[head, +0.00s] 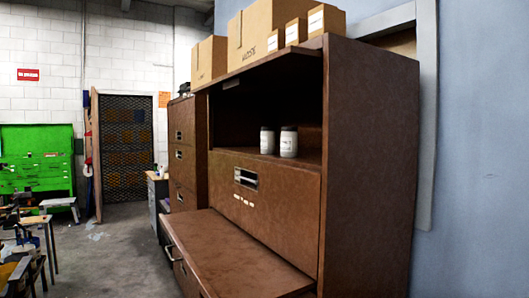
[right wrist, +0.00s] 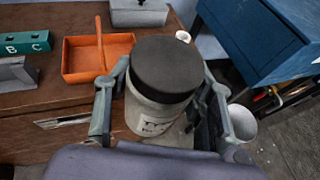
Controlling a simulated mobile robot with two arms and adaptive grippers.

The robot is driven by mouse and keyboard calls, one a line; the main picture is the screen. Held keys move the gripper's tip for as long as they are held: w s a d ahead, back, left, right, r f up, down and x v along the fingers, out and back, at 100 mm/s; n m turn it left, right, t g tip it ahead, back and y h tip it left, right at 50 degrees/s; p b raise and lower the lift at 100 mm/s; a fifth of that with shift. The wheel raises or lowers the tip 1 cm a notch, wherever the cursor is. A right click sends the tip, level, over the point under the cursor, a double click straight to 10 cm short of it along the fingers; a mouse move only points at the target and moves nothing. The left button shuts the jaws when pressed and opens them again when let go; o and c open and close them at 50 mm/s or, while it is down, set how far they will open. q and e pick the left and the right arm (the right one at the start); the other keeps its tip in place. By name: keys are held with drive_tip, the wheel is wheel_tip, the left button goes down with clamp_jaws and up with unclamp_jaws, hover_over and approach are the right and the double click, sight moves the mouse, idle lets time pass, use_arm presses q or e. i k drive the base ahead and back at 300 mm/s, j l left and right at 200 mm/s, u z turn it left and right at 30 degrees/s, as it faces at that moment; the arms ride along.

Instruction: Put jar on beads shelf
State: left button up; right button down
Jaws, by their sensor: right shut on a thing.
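In the right wrist view, my right gripper (right wrist: 162,100) is shut around a jar (right wrist: 160,72) with a black lid and a pale body. A label with dark print shows on the jar's front. The jar is seen from above, and its base is hidden. In the head view, a brown cabinet (head: 368,150) has an open upper shelf (head: 310,157). Two white jars (head: 288,142) stand upright there, side by side. I cannot read any label that names the beads shelf. Neither gripper shows in the head view.
In the wrist view, a brown surface (right wrist: 30,140) holds an orange tray (right wrist: 85,58), a grey box (right wrist: 138,14) and a green lettered block (right wrist: 25,45). A blue cabinet (right wrist: 255,40) and a white bucket (right wrist: 242,122) are at right. Cardboard boxes (head: 262,25) top the brown cabinet.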

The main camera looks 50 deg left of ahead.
sight(316, 160)
drive_tip(key=u, duration=1.7)
